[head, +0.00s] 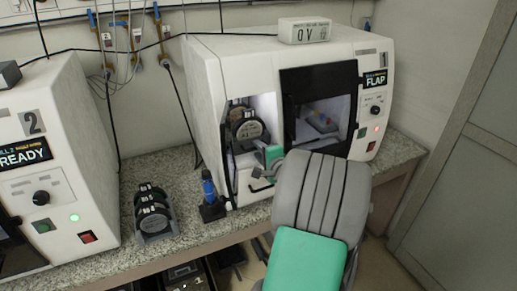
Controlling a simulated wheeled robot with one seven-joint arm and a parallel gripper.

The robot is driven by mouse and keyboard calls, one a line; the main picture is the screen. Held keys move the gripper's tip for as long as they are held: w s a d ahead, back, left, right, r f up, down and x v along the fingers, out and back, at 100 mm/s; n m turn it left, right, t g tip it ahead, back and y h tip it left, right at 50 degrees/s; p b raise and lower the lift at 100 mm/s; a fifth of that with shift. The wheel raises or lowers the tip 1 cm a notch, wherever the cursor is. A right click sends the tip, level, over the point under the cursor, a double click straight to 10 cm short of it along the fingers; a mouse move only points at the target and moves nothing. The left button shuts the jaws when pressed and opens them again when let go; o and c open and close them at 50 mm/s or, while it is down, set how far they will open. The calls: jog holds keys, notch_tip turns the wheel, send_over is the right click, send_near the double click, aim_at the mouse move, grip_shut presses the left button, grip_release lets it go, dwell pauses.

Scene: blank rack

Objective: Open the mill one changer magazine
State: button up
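Mill one (240,62) is the white machine marked 1 at the right of the bench. Its small display (375,80) reads FLAP. The changer magazine (247,124) shows through an opening at the mill's front left, with round dark discs inside. A pale flap with a dark handle (261,183) appears to lie at the opening's lower edge. My gripper (262,170) is at the lower right of this opening, close to the handle. My arm partly hides it, so contact and the state of its fingers cannot be made out.
A blue-topped tool (208,188) stands on the bench just left of the opening. A rack of dark discs (153,213) stands further left. Mill two (75,130), with display READY, fills the left side. A grey box (304,30) sits on mill one. Mill one's dark window (345,85) is right of the opening.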

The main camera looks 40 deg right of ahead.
jog(key=shift+w+f, duration=0.1)
jog(key=shift+w, duration=0.2)
jog(key=shift+c, duration=0.3)
grip_shut()
dwell(0.9)
